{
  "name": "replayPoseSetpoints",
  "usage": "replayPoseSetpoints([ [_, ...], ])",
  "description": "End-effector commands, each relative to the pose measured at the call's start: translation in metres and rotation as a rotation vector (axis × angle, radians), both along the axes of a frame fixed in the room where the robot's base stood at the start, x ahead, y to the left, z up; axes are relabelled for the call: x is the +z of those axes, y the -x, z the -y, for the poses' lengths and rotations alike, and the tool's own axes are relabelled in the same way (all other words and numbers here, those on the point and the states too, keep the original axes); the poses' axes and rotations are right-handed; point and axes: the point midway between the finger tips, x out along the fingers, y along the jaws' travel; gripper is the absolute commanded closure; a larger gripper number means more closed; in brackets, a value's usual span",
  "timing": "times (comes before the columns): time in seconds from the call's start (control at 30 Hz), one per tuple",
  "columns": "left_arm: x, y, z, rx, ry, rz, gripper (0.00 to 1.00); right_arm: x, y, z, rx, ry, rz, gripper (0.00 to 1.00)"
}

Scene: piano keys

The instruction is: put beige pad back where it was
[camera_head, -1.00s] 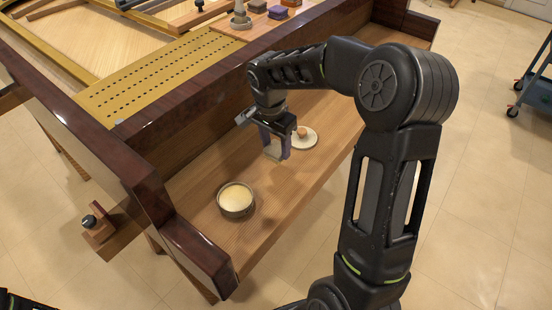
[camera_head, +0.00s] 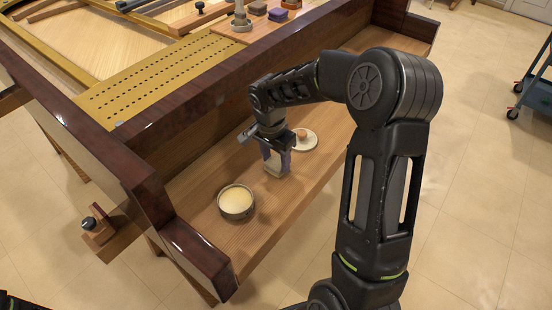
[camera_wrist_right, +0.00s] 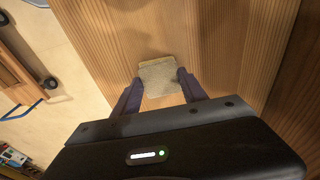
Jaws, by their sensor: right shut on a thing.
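The beige pad (camera_wrist_right: 159,77) is a small, rough-textured block between the fingertips of my right gripper (camera_wrist_right: 159,88) in the right wrist view. The right gripper (camera_head: 275,160) is shut on it, with purple-grey fingers on either side. In the head view the pad (camera_head: 273,171) shows at the fingertips, just over the wooden key shelf (camera_head: 205,225). I cannot tell whether the pad touches the shelf. My left gripper is not in view.
A round tin with cream contents (camera_head: 236,201) stands on the shelf left of the gripper. A pale disc with a small knob (camera_head: 309,146) lies just right of it. A purple block (camera_head: 278,14) and a brown block (camera_head: 258,7) sit on the upper board. Shelf between is bare.

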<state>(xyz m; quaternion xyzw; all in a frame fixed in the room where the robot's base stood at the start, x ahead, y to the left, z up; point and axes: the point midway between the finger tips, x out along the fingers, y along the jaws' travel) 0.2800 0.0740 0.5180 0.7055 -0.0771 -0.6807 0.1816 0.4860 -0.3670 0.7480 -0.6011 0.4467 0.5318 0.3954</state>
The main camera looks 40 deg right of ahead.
Motion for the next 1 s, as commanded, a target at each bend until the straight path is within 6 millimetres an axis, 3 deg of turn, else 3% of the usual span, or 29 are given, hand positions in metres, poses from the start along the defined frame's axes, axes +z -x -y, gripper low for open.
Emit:
replayPoseSetpoints([
  [0.1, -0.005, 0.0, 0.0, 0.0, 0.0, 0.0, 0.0, -0.004, 0.0, 0.0, 0.0, 0.0, 0.0, 0.88],
  [0.13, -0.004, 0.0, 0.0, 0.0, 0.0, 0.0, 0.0, -0.004, 0.0, 0.0, 0.0, 0.0, 0.0, 0.49],
  [0.4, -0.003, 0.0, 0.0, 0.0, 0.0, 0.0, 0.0, -0.003, 0.0, 0.0, 0.0, 0.0, 0.0, 0.28],
  [0.8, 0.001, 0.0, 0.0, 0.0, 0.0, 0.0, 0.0, 0.005, 0.0, 0.0, 0.0, 0.001, 0.001, 0.28],
  [1.0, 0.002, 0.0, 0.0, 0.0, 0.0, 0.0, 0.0, 0.036, 0.0, -0.004, 0.001, 0.001, 0.006, 0.28],
])
